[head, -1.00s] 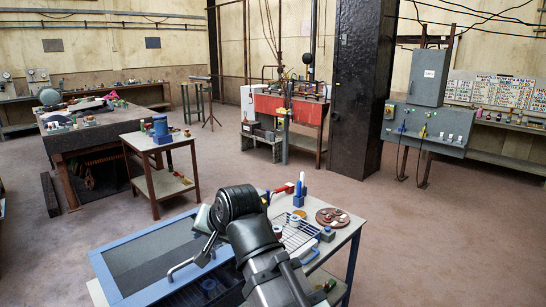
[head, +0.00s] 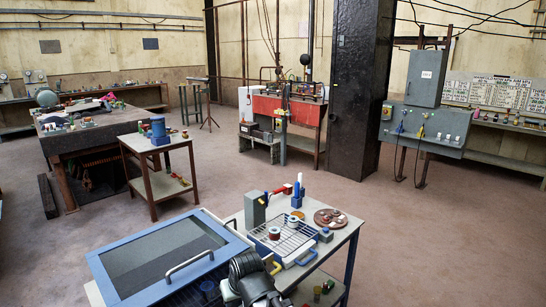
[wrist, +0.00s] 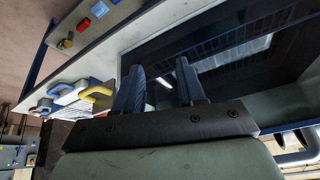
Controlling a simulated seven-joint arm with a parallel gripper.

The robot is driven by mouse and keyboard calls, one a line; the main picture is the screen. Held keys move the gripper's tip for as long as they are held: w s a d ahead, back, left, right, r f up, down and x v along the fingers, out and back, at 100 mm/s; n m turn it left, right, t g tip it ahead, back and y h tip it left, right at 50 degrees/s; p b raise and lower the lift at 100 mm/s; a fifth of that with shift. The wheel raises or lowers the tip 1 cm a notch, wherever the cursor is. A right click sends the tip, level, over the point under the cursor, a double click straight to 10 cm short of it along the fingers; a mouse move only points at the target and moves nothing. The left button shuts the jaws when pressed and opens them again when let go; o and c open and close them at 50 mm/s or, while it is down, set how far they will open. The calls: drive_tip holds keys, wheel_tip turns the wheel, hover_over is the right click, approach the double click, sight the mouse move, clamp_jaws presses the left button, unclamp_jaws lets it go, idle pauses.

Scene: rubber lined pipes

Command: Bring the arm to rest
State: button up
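My arm (head: 252,278) shows at the bottom edge of the head view, low in front of the bench. Its fingers cannot be made out there. In the wrist view my gripper (wrist: 159,72) has two dark blue fingers with a clear gap between them. Nothing is seen held in the gap. The fingers point toward the blue-framed case with a dark glass panel (wrist: 225,58). In the head view this case (head: 165,255) lies on the bench, left of my arm, with a metal bar handle (head: 190,266). Whether anything touches the case is not clear.
On the bench stand a wire rack (head: 285,243) with a reddish spool, a grey box (head: 255,209) and a round brown tray (head: 331,218). A yellow handle (head: 305,258) lies close to my arm. The floor on the right (head: 440,250) is clear.

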drive_tip(key=s+d+f+m+g+h, duration=0.1)
drive_tip(key=s+d+f+g, duration=0.15)
drive_tip(key=d+f, duration=0.45)
drive_tip(key=s+d+f+g+h, duration=0.1)
drive_tip(key=s+d+f, duration=0.25)
drive_tip(key=f, duration=0.85)
drive_tip(key=s+d+f+m+g+h, duration=0.15)
drive_tip(key=s+d+f, duration=0.25)
drive_tip(key=f, duration=0.5)
drive_tip(key=s+d+f+g, duration=0.2)
drive_tip(key=s+d+f, duration=0.2)
drive_tip(key=s+f, duration=0.2)
drive_tip(key=s+d+f+m+g, duration=0.1)
drive_tip(key=s+d+f, duration=0.3)
drive_tip(key=s, duration=0.6)
drive_tip(key=s+d+f+m+g, duration=0.1)
drive_tip(key=s+d+f+g, duration=0.2)
drive_tip(key=s+d+f, duration=0.2)
drive_tip(key=s+f+y, duration=0.1)
drive_tip(key=s+f, duration=0.1)
drive_tip(key=s, duration=0.1)
drive_tip(key=shift+s+f, duration=0.15)
drive_tip(key=shift+f, duration=0.15)
drive_tip(key=shift+m, duration=0.25)
